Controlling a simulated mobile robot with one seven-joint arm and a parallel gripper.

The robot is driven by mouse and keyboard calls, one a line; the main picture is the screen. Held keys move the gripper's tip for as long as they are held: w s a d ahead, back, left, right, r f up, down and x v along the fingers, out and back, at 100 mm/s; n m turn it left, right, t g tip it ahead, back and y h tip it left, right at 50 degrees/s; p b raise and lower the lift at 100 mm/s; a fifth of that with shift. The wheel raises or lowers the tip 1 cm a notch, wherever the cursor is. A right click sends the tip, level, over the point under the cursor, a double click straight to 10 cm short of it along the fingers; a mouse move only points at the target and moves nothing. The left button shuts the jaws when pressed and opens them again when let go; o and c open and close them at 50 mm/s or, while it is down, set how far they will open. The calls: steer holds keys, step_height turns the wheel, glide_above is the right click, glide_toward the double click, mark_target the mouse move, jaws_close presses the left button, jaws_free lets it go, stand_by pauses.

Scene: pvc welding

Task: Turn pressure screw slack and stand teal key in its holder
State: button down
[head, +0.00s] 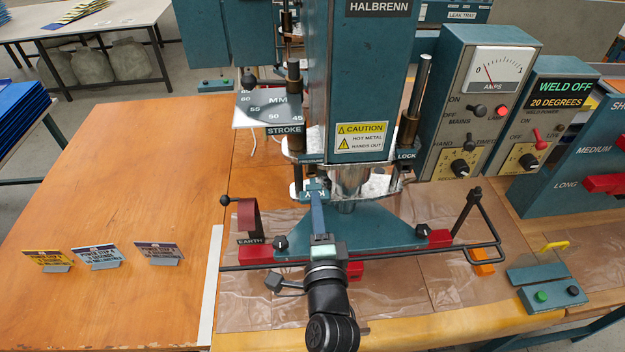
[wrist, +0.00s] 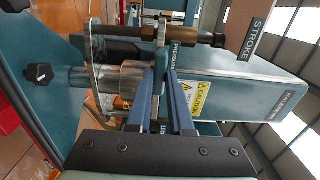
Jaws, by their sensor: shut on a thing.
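My gripper (head: 314,187) reaches in at the front of the press, its blue fingers one above the other and close together. The exact contact is partly hidden by the fingers. The dark screw also shows left of the press head in the head view (head: 295,143).
The press column (head: 358,80) stands directly behind the fingers. A dark bar frame (head: 480,235) and red blocks (head: 437,238) lie around the base. Control boxes (head: 485,100) stand at the right. The wooden table at the left is clear apart from small cards (head: 97,257).

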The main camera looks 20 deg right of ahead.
steer(key=shift+x, duration=1.5)
steer(key=c, duration=0.7)
jaws_free()
steer(key=shift+c, duration=0.2)
steer(key=v, duration=0.9)
steer(key=shift+r, duration=0.1)
